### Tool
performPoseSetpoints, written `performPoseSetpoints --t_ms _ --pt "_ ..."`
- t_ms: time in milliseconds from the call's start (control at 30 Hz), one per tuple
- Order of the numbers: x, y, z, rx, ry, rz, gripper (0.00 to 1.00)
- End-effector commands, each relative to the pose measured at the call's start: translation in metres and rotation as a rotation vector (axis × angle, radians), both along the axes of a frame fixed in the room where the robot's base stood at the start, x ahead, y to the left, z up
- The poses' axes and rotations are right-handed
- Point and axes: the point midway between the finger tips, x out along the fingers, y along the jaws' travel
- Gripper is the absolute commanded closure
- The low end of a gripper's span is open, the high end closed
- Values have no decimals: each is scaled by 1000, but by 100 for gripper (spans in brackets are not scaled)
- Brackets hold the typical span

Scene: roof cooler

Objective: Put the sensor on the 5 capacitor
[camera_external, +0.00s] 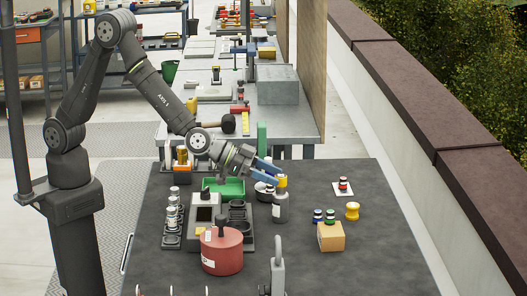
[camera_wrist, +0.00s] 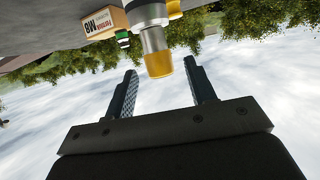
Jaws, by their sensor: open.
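My gripper (camera_external: 266,172) is open, its blue fingers pointing right beside a grey bottle-like piece (camera_external: 280,207) with a yellow top. In the wrist view, a metallic cylinder with a yellow tip (camera_wrist: 159,64) shows between the two open fingertips (camera_wrist: 160,80); I cannot tell whether it is within their reach. Nothing is held. A red-marked one (camera_external: 343,185) stands on a pale square farther back. I cannot tell which piece is the sensor, and no number 5 is readable.
A grey device with a screen (camera_external: 204,213) stands left of my gripper, with a rack of cylinders (camera_external: 172,222) beside it. A green tray (camera_external: 229,188), red canister (camera_external: 222,252) and yellow piece (camera_external: 352,211) are nearby. The dark table (camera_external: 385,255) is clear at right.

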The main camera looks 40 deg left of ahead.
Motion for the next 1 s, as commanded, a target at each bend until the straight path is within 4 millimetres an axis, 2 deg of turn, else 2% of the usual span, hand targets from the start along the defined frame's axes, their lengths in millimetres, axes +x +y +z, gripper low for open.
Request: performPoseSetpoints --t_ms 500,700,1000 --pt "-46 69 36 -2 -1 -1 49" --pt "-56 83 42 -2 1 -1 49" --pt "-58 88 44 -1 -1 0 49"
